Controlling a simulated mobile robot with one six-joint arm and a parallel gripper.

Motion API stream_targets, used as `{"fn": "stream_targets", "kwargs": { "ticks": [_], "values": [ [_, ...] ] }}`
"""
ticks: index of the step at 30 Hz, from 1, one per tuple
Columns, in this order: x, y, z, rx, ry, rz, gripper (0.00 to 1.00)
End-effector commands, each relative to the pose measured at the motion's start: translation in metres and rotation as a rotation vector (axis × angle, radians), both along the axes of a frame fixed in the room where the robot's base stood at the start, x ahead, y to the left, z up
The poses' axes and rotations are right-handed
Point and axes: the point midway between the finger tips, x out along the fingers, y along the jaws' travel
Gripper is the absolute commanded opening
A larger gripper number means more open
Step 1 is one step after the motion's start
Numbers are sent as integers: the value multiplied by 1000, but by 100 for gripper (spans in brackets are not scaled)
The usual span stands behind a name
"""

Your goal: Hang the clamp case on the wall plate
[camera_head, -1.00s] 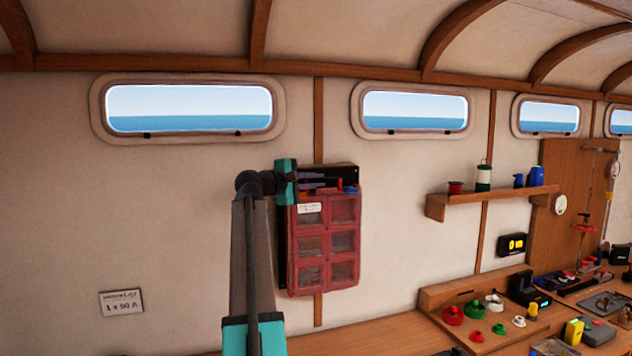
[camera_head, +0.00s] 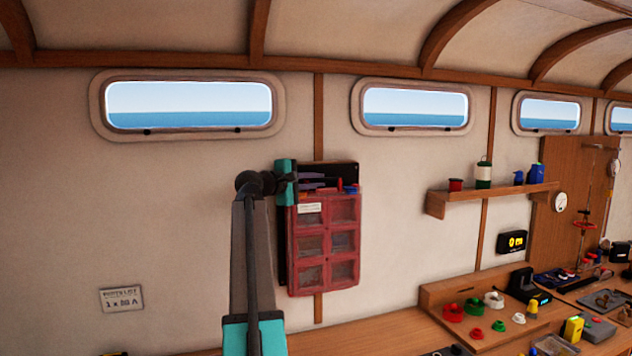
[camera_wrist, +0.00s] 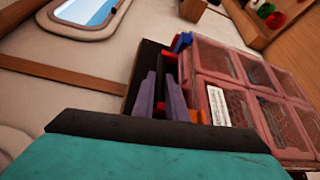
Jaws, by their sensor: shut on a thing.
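The clamp case (camera_head: 328,243) is a red case with several clear-windowed compartments and a white label. It hangs upright in front of the dark wall plate (camera_head: 343,173), whose top edge shows above it. My gripper (camera_head: 322,182) comes from the left at the case's top edge, and its jaws are shut on the case there. In the wrist view, the jaws (camera_wrist: 160,98) reach to red and blue parts at the case's top, and the case (camera_wrist: 245,95) fills the right side. The dark plate (camera_wrist: 148,62) shows behind the jaws. Whether the case rests on the plate's hooks is hidden.
A wooden shelf (camera_head: 490,197) with spools and blue bottles is on the wall to the right. A workbench (camera_head: 400,332) with several coloured parts runs below. A paper label (camera_head: 121,299) is on the wall at left.

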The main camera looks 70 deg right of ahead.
Motion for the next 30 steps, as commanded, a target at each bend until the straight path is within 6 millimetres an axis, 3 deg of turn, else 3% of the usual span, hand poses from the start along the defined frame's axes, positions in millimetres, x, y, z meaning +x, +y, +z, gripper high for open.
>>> {"fn": "stream_targets", "kwargs": {
  "ticks": [30],
  "values": [
    [0,0,-7,-5,4,2,0]
  ]
}}
